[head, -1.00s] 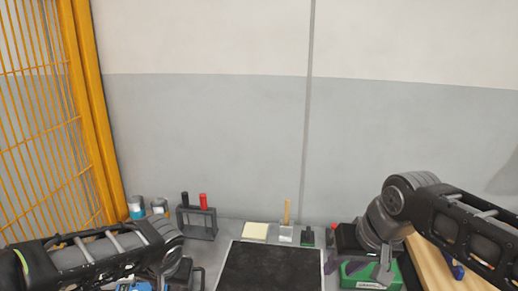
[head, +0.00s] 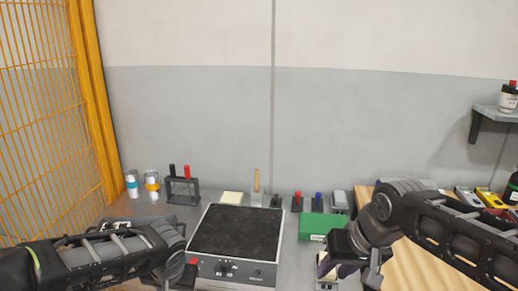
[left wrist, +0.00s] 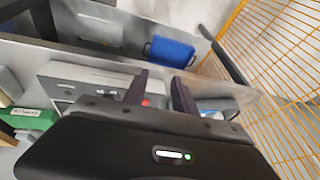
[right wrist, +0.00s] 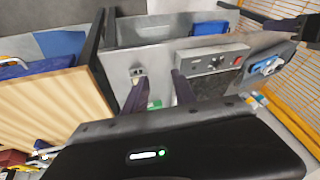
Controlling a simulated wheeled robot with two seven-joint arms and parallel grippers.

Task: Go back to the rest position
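My left arm comes in from the left in the head view, low over the bench. Its gripper (head: 172,276) is near the left side of the hot plate and partly cut off by the lower edge. In the left wrist view its two dark fingers (left wrist: 160,95) stand apart with nothing held between them. My right gripper (head: 352,270) hangs over the bench in front of the green box (head: 322,225), to the right of the hot plate. In the right wrist view its fingers (right wrist: 158,92) are apart and empty.
A hot plate (head: 235,228) with a dark top stands mid-bench. Behind it are a rack (head: 183,188), a yellow pad (head: 231,198) and small tools. Cans (head: 152,183) stand at left by the yellow mesh fence (head: 45,120). A wooden surface (head: 420,265) and wall shelf (head: 497,112) are at right.

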